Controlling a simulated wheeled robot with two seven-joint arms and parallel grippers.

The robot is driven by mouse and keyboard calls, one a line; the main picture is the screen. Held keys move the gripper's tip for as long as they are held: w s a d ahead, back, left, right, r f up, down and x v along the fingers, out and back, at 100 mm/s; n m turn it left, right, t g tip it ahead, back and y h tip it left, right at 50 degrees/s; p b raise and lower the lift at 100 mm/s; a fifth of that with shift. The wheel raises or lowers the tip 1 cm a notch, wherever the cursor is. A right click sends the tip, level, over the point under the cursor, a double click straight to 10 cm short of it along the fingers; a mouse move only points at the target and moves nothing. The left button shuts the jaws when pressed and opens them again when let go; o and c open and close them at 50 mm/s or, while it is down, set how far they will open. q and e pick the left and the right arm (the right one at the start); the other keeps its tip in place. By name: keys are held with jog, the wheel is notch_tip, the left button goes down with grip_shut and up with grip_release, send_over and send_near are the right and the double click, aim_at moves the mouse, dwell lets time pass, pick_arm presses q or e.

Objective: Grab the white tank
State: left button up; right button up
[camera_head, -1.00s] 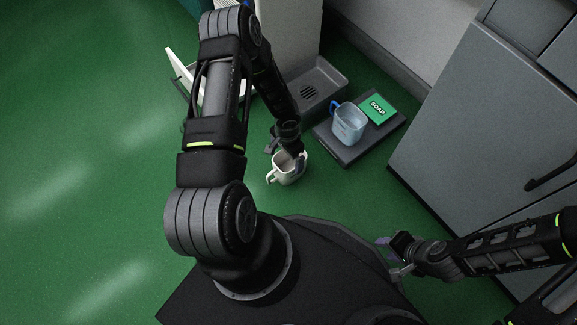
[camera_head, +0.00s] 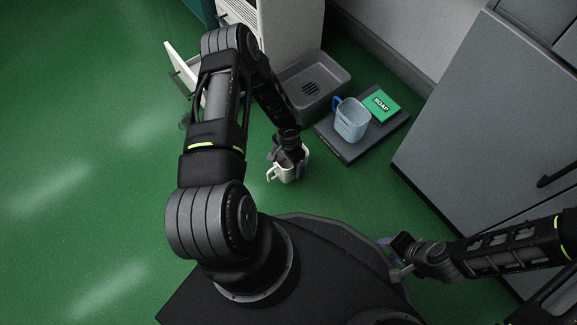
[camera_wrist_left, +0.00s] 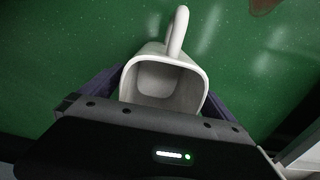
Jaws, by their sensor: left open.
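The white tank (camera_head: 289,174) is an open-topped, squarish container with a loop handle, and it is on the green floor. In the left wrist view the white tank (camera_wrist_left: 165,83) shows its open mouth, with its handle at the top. My left gripper (camera_head: 288,163) is over the tank in the head view and hides part of it. In the left wrist view its dark fingers (camera_wrist_left: 163,92) are open, one on each side of the tank. I cannot tell whether they touch it. My right gripper (camera_head: 394,258) is at the lower right, away from the tank; its jaw state is unclear.
A dark platform (camera_head: 345,153) to the right holds a blue-handled translucent jug (camera_head: 351,119) and a green soap box (camera_head: 381,105). A grey basin (camera_head: 328,83) is behind it. The left floor is clear.

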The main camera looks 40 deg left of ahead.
pick_arm(q)
jog(key=shift+c, duration=0.3)
dwell(0.4)
jog(key=c, duration=1.4)
jog(key=shift+c, duration=0.2)
notch_tip(320, 180, up, 10)
jog(key=p, duration=0.4)
